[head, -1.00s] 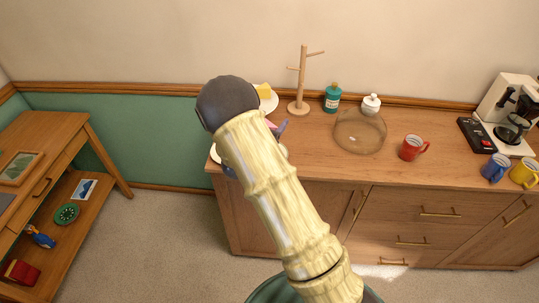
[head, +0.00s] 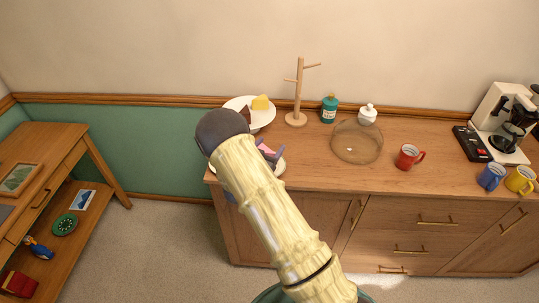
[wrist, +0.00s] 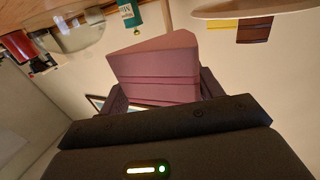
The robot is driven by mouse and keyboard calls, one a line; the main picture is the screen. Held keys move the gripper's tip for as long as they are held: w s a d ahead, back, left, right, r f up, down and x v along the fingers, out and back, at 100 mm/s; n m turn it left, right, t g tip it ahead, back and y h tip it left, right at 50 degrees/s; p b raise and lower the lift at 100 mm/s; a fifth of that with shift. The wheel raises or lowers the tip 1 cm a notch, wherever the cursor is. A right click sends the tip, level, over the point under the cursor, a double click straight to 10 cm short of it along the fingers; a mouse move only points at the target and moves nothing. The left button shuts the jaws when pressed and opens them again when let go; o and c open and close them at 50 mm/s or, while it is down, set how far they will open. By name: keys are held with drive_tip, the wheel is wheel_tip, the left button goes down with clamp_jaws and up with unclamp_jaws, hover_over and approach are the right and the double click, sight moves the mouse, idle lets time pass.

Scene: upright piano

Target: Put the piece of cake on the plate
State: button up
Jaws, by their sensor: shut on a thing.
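My gripper (wrist: 160,92) is shut on a pink, layered piece of cake (wrist: 155,70), with a finger on each side of it. In the head view the pink cake (head: 266,148) shows only partly beside my arm, over the left end of the sideboard. I cannot tell the gap between cake and plate. Behind it, a raised white cake stand (head: 262,118) holds a yellow piece (head: 260,102) and a brown piece (head: 244,111).
On the sideboard (head: 320,180) stand a wooden mug tree (head: 299,90), a teal bottle (head: 329,109), a white jar (head: 367,115), a clear glass dome (head: 357,142) and a red mug (head: 408,157). Blue and yellow mugs and a coffee maker (head: 503,120) are at the right.

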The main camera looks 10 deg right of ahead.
wheel_tip(320, 180, down, 4)
drive_tip(key=shift+r+p, duration=0.1)
drive_tip(key=shift+p, duration=0.3)
drive_tip(key=shift+f+b, duration=0.35)
drive_tip(key=shift+b, duration=0.1)
drive_tip(key=shift+f+b, duration=0.3)
drive_tip(key=o, duration=0.6)
drive_tip(key=shift+o, duration=0.2)
drive_tip(key=shift+r, duration=0.15)
